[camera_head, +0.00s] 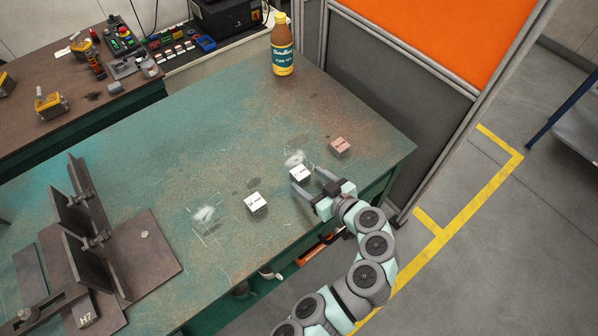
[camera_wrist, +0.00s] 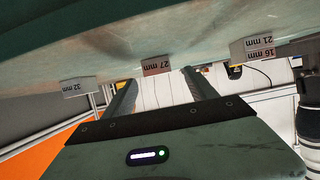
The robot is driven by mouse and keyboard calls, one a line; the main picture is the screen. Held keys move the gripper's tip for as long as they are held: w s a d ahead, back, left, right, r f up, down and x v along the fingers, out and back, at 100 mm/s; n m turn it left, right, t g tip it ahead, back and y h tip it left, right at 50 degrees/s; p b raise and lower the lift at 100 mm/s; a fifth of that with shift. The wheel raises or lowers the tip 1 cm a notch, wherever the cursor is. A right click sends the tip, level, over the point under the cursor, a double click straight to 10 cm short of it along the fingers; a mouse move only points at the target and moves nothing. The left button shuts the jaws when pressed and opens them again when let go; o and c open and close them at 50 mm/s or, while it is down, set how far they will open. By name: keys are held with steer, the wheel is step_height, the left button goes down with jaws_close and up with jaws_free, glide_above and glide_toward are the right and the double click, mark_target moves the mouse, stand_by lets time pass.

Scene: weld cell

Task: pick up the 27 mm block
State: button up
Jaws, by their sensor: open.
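The 27 mm block (camera_head: 300,173) is a small pale cube on the green worn table (camera_head: 215,130), the middle of three in a row. In the wrist view the block marked 27 mm (camera_wrist: 156,66) appears upside down, between the lines of my fingers. My gripper (camera_head: 307,179) is open, its fingers pointing at this block from the table's front side. The fingertips (camera_wrist: 160,78) are very close to the block; I cannot tell whether it lies between them or just ahead. No block is held.
A pinkish block (camera_head: 340,146) stands to the right, marked 32 mm in the wrist view (camera_wrist: 78,86). A pale block (camera_head: 255,202) stands to the left. Labels 21 mm (camera_wrist: 258,41) and 16 mm overlap at the wrist view's right.

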mark_target(302, 174)
steer(key=shift+b+x, duration=0.3)
steer(key=shift+x, duration=2.4)
steer(key=shift+d, duration=0.2)
steer(key=shift+c, duration=0.6)
jaws_close()
